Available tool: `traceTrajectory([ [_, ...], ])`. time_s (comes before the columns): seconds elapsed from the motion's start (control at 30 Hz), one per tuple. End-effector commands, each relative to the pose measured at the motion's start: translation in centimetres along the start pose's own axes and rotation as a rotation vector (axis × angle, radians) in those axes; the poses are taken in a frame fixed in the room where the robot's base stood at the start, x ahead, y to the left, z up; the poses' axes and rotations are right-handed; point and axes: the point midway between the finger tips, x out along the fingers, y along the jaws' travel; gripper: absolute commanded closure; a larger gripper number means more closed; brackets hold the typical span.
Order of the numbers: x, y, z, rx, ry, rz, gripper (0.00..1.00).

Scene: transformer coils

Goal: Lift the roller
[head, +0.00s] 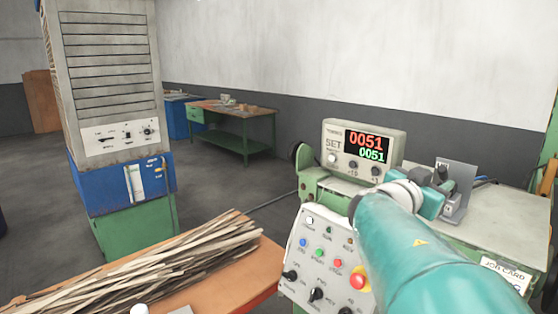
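My teal arm reaches from the bottom right toward the green winding machine (305,184). The end of my arm, with my gripper (441,178), is by a grey metal bracket (458,188) on the machine's top. My gripper is small and mostly hidden behind my own arm, so I cannot see whether its fingers are open or shut. I cannot clearly make out the roller; dark parts beside the bracket are too small and covered to name.
A control panel (322,262) with a red button faces front. An orange table (262,262) holds a pile of strips (150,265). A tall cabinet (110,80) stands left; the floor behind is mostly clear.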

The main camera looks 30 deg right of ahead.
Motion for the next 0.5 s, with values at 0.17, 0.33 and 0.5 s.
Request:
traceTrajectory([
  [0.17,3.4,-0.2,0.1,-0.003,-0.001,0.0,0.61],
  [0.33,5.2,-0.4,0.1,-0.001,-0.001,-0.003,0.61],
  [0.5,5.7,-0.5,0.1,-0.001,-0.001,-0.004,0.61],
])
